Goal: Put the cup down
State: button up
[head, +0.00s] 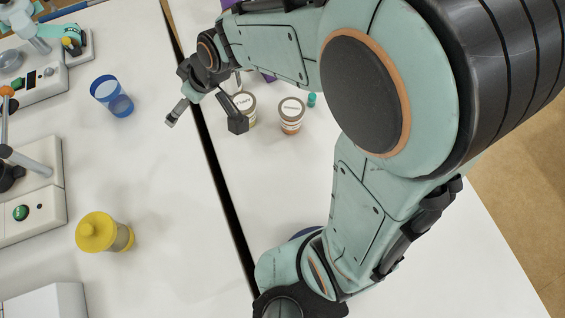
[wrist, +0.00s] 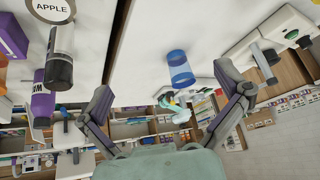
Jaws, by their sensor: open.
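The blue see-through cup (head: 112,95) stands upright on the white surface left of the dark gap in the head view. It also shows in the wrist view (wrist: 180,68), in line with the space between the fingers and beyond their tips. My gripper (head: 205,120) is open and empty, near the dark gap and to the right of the cup. The open fingers also show in the wrist view (wrist: 163,80). Nothing is between the fingers, and they are apart from the cup.
Two lidded jars stand right of the gap, one clear (head: 291,115) and one partly behind a finger (head: 246,102). A yellow lidded container (head: 103,232) stands at lower left. Grey-white devices (head: 35,205) line the left edge. White surface around the cup is clear.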

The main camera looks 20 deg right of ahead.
jog(key=s+d+r+m+g+h, duration=0.1)
jog(key=s+d, duration=0.4)
jog(key=s, duration=0.5)
jog(key=s+d+r+m+g+h, duration=0.1)
jog(key=s+d+m, duration=0.4)
jog(key=s, duration=0.6)
jog(key=g+h, duration=0.1)
jog(key=g, duration=0.1)
jog(key=shift+d+r+g+h, duration=0.3)
jog(key=shift+d+r+g, duration=0.05)
jog(key=shift+r+g, duration=0.05)
